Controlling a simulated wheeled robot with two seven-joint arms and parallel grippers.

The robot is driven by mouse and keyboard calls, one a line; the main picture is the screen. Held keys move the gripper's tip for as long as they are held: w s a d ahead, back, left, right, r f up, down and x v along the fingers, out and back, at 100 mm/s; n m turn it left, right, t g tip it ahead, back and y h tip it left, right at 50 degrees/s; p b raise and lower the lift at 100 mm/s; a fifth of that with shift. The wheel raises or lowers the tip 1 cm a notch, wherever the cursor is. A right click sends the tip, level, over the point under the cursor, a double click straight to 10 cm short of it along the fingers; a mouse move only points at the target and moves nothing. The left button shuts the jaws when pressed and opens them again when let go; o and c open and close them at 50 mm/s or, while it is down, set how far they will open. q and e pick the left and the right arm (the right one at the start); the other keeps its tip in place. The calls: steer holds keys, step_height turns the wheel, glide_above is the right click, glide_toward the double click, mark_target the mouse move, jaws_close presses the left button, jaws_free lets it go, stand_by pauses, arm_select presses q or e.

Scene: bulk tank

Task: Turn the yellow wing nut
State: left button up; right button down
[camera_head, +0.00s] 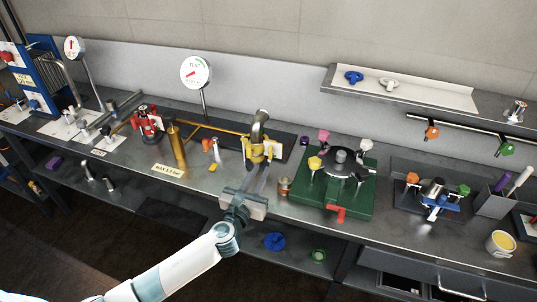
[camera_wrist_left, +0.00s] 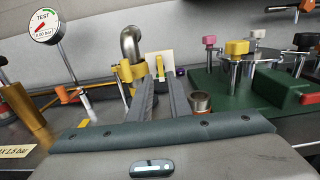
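A bent metal pipe (camera_head: 260,124) rises from the bench with a yellow clamp (camera_head: 256,150) around its lower part. In the left wrist view, a small upright yellow piece (camera_wrist_left: 160,66) shows by the clamp (camera_wrist_left: 125,73), before a pale card; it looks like a wing nut. Another yellow knob (camera_head: 314,163) tops a post on the green fixture; it also shows in the left wrist view (camera_wrist_left: 237,48). My left gripper (camera_head: 264,167) is open, its fingers pointing at the clamp. In its wrist view a gap shows between the fingertips (camera_wrist_left: 161,78); I cannot tell whether they touch anything. My right gripper is out of view.
A copper-coloured cup (camera_head: 284,186) and the green fixture (camera_head: 350,197) stand to the right of my left gripper. A brass cylinder (camera_head: 177,145) and an orange-topped part (camera_head: 208,145) stand to its left. A test gauge (camera_head: 196,72) stands behind.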

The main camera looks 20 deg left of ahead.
mark_target(270, 154)
arm_select(q)
steer(key=w, duration=0.4)
steer(key=w+p, duration=0.1)
steer(key=w, duration=0.3)
steer(key=shift+w+d, duration=0.2)
steer(key=shift+w, duration=0.05)
jaws_close()
